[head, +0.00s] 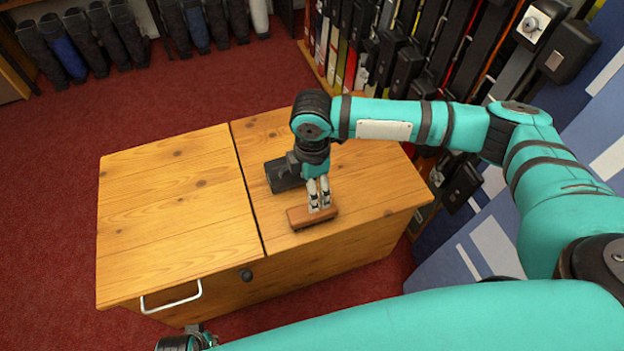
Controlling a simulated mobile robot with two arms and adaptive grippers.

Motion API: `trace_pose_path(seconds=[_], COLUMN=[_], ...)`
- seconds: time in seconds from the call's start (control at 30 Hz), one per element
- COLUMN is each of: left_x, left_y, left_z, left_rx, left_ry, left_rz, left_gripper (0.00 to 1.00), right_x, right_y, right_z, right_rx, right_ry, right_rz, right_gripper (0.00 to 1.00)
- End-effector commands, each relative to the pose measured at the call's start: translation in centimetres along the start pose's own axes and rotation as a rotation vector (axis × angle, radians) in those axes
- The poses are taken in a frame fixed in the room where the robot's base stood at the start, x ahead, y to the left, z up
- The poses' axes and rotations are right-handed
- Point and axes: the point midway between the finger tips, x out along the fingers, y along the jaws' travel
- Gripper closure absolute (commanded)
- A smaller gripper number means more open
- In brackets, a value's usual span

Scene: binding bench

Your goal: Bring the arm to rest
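My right arm reaches in from the right over the wooden bench (175,205). Its gripper (319,205) points down at a brown block-like piece (298,217) with a dark underside, which lies near the bench's front edge. The fingertips overlap the top of this piece in the head view. The two fingers are close together with a narrow gap, and I cannot tell whether they grip it. A small part of what looks like my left gripper (203,338) shows at the bottom edge, below the bench front. Its fingers are mostly cut off.
A black object (282,176) sits on the bench just behind the brown piece, beside my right wrist. The bench's left half is clear. A shelf of binders (350,70) stands behind at the right. Dark rolls (85,40) line the back left. Red carpet is free at left.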

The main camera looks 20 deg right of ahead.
Motion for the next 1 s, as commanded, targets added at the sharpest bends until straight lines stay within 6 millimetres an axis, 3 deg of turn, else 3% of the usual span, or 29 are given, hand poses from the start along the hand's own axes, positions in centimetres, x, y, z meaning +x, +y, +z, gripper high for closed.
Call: trace_pose_path(seconds=[0.13, 0.7, 0.83, 1.0], left_x=[0.5, 0.5, 0.5, 0.5], left_y=[0.0, 0.1, 0.1, 0.1], left_z=[0.3, 0.3, 0.3, 0.3], left_rx=[0.001, 0.000, 0.000, 0.000], left_ry=[-0.003, -0.002, -0.003, -0.003], left_rz=[0.001, 0.001, 0.001, 0.001], left_gripper=[1.00, 1.00, 1.00, 1.00], right_x=[-0.8, -0.5, 0.5, 1.3], right_y=[0.0, -0.3, -2.0, -5.9], right_z=[0.0, -0.4, -3.1, -9.3], right_rx=[0.000, -0.002, -0.009, 0.070], right_ry=[0.000, 0.007, 0.067, 0.248], right_rz=[0.001, 0.000, 0.009, 0.050], right_gripper=[0.29, 0.29, 0.29, 0.29])
